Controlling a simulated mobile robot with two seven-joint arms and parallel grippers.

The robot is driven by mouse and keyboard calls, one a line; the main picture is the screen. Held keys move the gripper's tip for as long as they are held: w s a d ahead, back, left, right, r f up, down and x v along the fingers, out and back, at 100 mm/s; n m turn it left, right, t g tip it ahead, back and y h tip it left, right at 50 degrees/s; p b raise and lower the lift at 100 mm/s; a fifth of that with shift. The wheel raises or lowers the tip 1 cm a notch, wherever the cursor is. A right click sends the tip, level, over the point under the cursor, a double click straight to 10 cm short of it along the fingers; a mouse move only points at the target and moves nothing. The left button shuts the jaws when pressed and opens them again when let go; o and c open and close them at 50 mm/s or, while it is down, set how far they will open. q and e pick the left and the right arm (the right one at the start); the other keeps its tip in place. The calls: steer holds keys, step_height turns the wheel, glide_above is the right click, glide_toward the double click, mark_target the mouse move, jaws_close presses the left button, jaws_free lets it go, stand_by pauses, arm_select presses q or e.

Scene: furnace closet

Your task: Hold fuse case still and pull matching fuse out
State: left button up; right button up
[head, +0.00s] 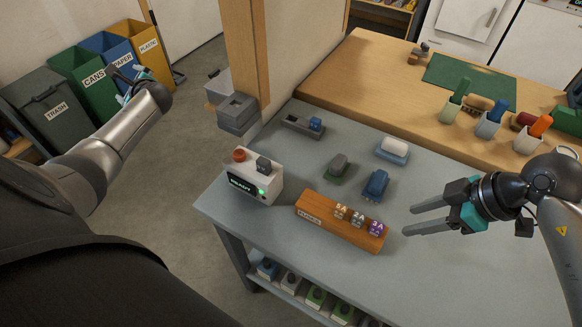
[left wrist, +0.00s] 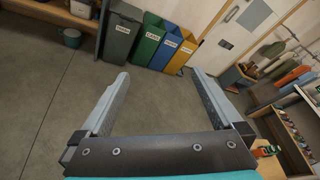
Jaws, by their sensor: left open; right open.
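A wooden block with a label reading FUSES (head: 318,216) lies near the front of the grey table. Several small fuses stand in its right part: an amber one (head: 340,211), a pale one (head: 357,219) and a purple one (head: 376,228). A white box with a lit screen and green light (head: 262,187) stands left of it, with an orange knob and a grey piece on top. My right gripper (head: 408,222) is open and empty, just right of the block, apart from it. My left gripper (head: 127,84) is off the table at the left; its jaws (left wrist: 162,74) are open and empty.
Behind the block are a grey-green piece (head: 338,166), a blue piece (head: 375,186), a white-topped holder (head: 393,150) and a grey tray (head: 303,124). A wooden post (head: 245,50) rises at the table's back left.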

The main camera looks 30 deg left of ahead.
arm_select(q)
steer(key=w+d+f+n+h, duration=0.1)
steer(key=w+d+n+h, duration=0.2)
steer(key=d, duration=0.5)
steer(key=w+d+f+n+h, duration=0.2)
steer(key=d+n, duration=0.3)
steer(key=d, duration=0.4)
steer(key=w+d+f+n+g+h, duration=0.1)
steer(key=w+d+n+h, duration=0.3)
steer(key=d, duration=0.5)
steer(key=shift+w+d+f, duration=0.1)
steer(key=shift+w+f, duration=0.05)
steer(key=shift+f, duration=0.15)
step_height(320, 180, up, 3)
steer(key=n+g+h, duration=0.3)
steer(key=n+h, duration=0.2)
steer(key=n, duration=1.5)
glide_above(334, 215)
steer(key=shift+w, duration=0.4)
step_height(334, 215, down, 14)
